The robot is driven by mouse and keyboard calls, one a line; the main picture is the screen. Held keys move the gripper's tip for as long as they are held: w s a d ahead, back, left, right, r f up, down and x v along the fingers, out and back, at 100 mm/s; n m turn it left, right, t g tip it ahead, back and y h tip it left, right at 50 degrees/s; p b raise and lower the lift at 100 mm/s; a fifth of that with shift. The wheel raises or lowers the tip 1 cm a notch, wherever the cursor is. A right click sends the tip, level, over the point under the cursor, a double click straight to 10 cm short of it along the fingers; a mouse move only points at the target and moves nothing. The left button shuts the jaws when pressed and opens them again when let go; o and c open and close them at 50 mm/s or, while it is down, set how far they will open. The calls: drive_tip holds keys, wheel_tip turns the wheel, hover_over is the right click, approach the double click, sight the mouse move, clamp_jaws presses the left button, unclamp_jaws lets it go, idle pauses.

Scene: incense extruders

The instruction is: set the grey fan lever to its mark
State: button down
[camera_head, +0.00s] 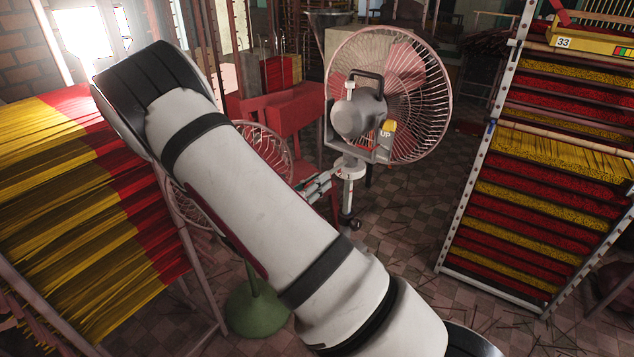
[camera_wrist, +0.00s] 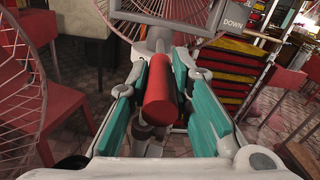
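The fan (camera_head: 388,95) stands on a pole in the head view, with a grey motor housing and a yellow-topped "UP" label. My gripper (camera_head: 325,185) is at the pole, just below the housing. In the wrist view a red cylindrical grip (camera_wrist: 160,92) lies between the two teal-padded fingers of my gripper (camera_wrist: 160,65), with grey parts behind and below it. The fingers are close on both sides of it; contact is unclear. A "DOWN" sign (camera_wrist: 234,16) is above right. Whether the red grip belongs to the grey lever is unclear, and its mark cannot be made out.
A second fan cage (camera_head: 262,150) on a green base (camera_head: 258,308) is partly behind my arm. Racks of red and yellow incense stand left (camera_head: 85,200) and right (camera_head: 545,180). Red furniture (camera_head: 290,108) is behind.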

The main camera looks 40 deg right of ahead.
drive_tip(key=w+m+g+b, duration=0.6)
drive_tip(key=w+g+b, duration=0.2)
drive_tip(key=g+b, duration=0.1)
drive_tip(key=shift+g+b, duration=0.3)
drive_tip(key=shift+b, duration=0.15)
drive_tip(key=shift+r, duration=0.15)
drive_tip(key=c, duration=1.4)
unclamp_jaws()
drive_tip(key=shift+c, duration=0.2)
